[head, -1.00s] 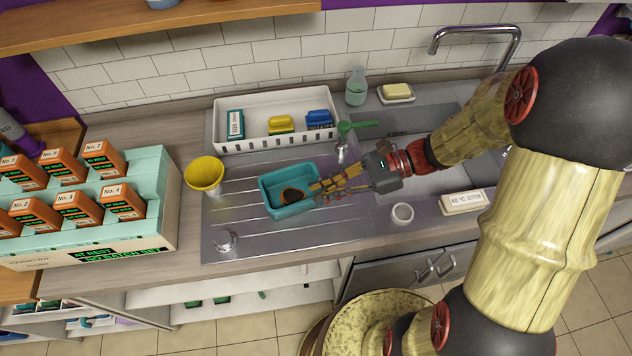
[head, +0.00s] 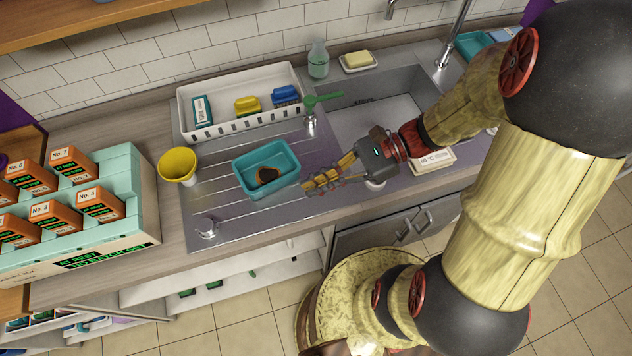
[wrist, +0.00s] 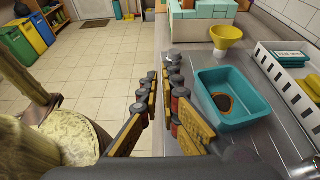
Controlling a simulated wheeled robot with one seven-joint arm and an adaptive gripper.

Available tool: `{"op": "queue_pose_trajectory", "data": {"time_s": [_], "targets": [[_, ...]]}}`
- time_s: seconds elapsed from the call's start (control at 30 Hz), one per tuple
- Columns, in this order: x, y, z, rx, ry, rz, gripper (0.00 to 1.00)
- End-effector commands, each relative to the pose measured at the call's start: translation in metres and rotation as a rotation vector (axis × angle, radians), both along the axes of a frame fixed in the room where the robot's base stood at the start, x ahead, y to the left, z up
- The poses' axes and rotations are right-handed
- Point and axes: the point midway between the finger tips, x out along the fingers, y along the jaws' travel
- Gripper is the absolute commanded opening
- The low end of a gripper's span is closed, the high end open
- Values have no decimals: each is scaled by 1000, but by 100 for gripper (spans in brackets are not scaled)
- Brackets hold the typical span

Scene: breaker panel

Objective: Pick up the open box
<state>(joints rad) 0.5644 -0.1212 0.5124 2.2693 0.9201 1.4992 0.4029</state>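A teal open-topped box (head: 241,175) sits on the ribbed steel drainboard, with a dark and orange-brown item (head: 267,176) lying inside it. The box also shows in the wrist view (wrist: 242,124), to the right of my fingers. My gripper (head: 308,186) is just to the right of the box in the head view, apart from its rim. In the wrist view my gripper (wrist: 160,85) shows a narrow gap between its fingers, with nothing between them.
A white basket (head: 205,133) with a yellow brush and a blue brush stands behind the box. A green-handled tool (head: 323,99) and tap (head: 311,124) are near. A crate of orange boxes (head: 145,205) is at left.

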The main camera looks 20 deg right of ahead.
Motion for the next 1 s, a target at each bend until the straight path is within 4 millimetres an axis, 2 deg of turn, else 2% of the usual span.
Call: {"op": "queue_pose_trajectory", "data": {"time_s": [1.0], "targets": [[0, 0, 0, 0, 0, 0, 64]]}}
